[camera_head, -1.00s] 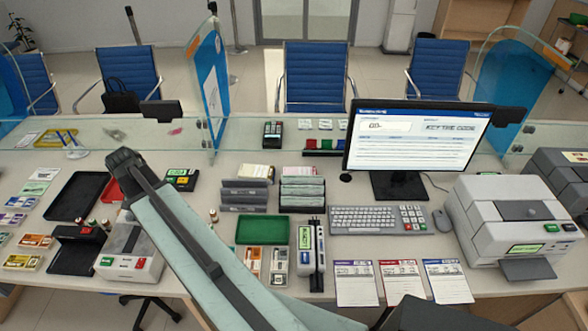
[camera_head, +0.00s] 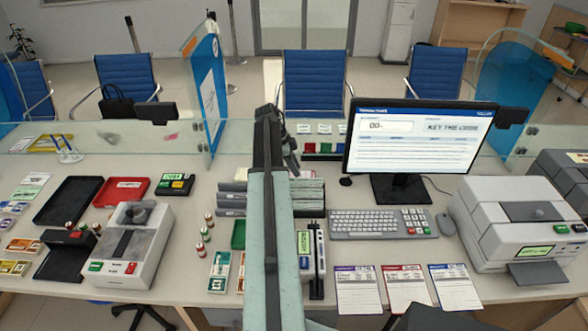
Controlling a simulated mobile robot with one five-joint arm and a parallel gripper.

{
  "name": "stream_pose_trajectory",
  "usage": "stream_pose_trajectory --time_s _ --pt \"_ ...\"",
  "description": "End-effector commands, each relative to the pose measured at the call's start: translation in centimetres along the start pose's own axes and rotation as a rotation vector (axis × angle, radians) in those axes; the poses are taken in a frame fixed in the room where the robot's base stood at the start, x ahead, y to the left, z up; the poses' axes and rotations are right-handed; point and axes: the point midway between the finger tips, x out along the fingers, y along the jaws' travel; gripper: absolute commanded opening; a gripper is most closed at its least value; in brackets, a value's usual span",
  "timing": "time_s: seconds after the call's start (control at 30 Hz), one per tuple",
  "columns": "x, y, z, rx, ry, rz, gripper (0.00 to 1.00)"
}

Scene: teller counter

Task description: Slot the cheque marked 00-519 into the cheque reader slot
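No cheque marked 00-519 can be made out; markings on the slips are too small to read. Three small pale slips lie along the glass ledge, one of them the middle slip (camera_head: 324,129). Three larger printed slips with coloured headers, among them the red-headed slip (camera_head: 409,289), lie at the front edge. A narrow upright black-and-white device (camera_head: 317,262) with a green label beside it may be the cheque reader; its slot is not clear. My arm reaches up mid-picture, and my gripper (camera_head: 290,158) is small and dark near the file trays. Its fingers are not distinguishable.
The monitor (camera_head: 421,140) and keyboard (camera_head: 370,224) stand right of my arm. Grey file trays (camera_head: 231,198) are partly behind my arm. A glass screen (camera_head: 230,137) runs along the back. A grey printer (camera_head: 520,228) stands at right, a grey machine (camera_head: 130,250) at left.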

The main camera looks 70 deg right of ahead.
Motion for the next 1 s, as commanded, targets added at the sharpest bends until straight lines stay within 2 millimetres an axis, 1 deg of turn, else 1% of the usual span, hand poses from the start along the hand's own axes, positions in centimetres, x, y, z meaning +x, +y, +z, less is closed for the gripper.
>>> stream_pose_trajectory --time_s 0.03,0.3,0.4,0.5,0.7,0.77,0.8,1.0 --pt "1.1 0.0 0.2 0.000 0.000 0.000 0.28" --pt "5.9 0.0 0.5 -0.002 0.000 -0.001 0.28" --pt "7.0 0.0 0.3 -0.002 0.000 -0.001 0.28" --pt "7.3 0.0 0.2 -0.003 0.000 -0.001 0.28" --pt "7.0 0.0 0.1 -0.004 -0.001 -0.001 0.28" --pt "7.0 0.0 0.1 -0.004 -0.001 -0.001 0.12" --pt "7.0 0.0 0.1 -0.004 -0.001 -0.001 0.00" --pt "7.0 0.0 0.1 -0.004 -0.001 -0.001 0.00"
